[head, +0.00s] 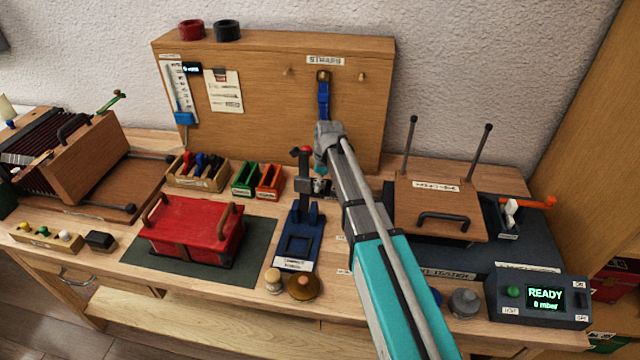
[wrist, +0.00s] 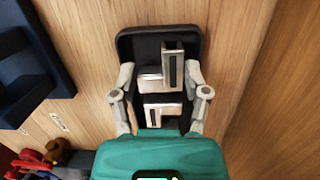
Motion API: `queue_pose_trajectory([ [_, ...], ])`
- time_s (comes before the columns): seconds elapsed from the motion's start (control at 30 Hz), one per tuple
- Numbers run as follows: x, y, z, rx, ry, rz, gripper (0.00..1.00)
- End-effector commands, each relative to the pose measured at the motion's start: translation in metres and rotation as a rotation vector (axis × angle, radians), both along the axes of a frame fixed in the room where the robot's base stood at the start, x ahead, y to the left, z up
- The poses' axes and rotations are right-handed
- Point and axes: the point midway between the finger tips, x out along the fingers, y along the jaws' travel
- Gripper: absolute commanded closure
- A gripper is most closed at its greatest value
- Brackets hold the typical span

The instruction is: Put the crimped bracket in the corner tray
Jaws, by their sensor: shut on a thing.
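In the wrist view, my gripper (wrist: 160,80) is shut on a silver, stepped metal bracket (wrist: 174,66) with a dark slot. A similar silver piece (wrist: 163,113) shows closer to my gripper's palm; I cannot tell if it is part of the same bracket. A black, round-cornered shape (wrist: 126,40) lies behind them. In the head view, my arm mostly hides the gripper, which is near the blue press (head: 298,243). A dark tray (head: 507,234) with pale pieces in it stands at the right, beside the wooden board. I cannot read its label.
A red box (head: 195,230) lies left of the press. Green (head: 246,178) and orange (head: 270,181) bins stand behind it. A hinged wooden board (head: 438,205) with a black handle and upright rods stands right of my arm. A control box (head: 540,298) reads READY.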

Motion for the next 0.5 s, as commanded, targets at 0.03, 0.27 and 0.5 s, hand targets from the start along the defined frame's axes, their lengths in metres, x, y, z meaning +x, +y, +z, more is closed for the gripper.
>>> queue_pose_trajectory([
  [0.03,0.0001,-0.0001,0.0002,0.000,0.000,0.000,0.85],
  [0.27,0.0001,-0.0003,-0.0034,0.000,0.000,0.000,0.38],
  [0.5,0.0002,-0.0005,-0.0025,0.000,0.000,-0.001,0.06],
])
